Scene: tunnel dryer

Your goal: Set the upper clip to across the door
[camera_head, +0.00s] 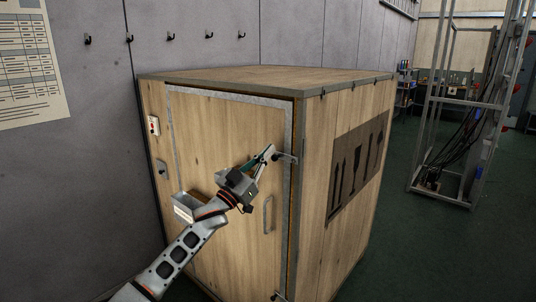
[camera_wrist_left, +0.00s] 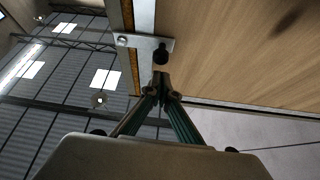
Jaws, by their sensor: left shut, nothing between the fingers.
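The upper clip (camera_head: 287,158) is a small metal plate at the right edge of the wooden door (camera_head: 225,125), high up. In the left wrist view the clip (camera_wrist_left: 143,42) lies crosswise over the pale metal edge strip, with a screw at one end and a black knob (camera_wrist_left: 160,54) at the other, over the wood. My left gripper (camera_head: 270,152) is shut and empty, its tips close to the clip's door-side end. In the wrist view its tips (camera_wrist_left: 161,78) are just below the knob; I cannot tell whether they touch. My right gripper is not in view.
A door handle (camera_head: 268,214) is below the gripper, and a lower clip (camera_head: 278,296) shows at the bottom. Wall hooks (camera_head: 170,36) are behind the cabinet. A metal frame rack (camera_head: 433,115) stands right; floor between is clear.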

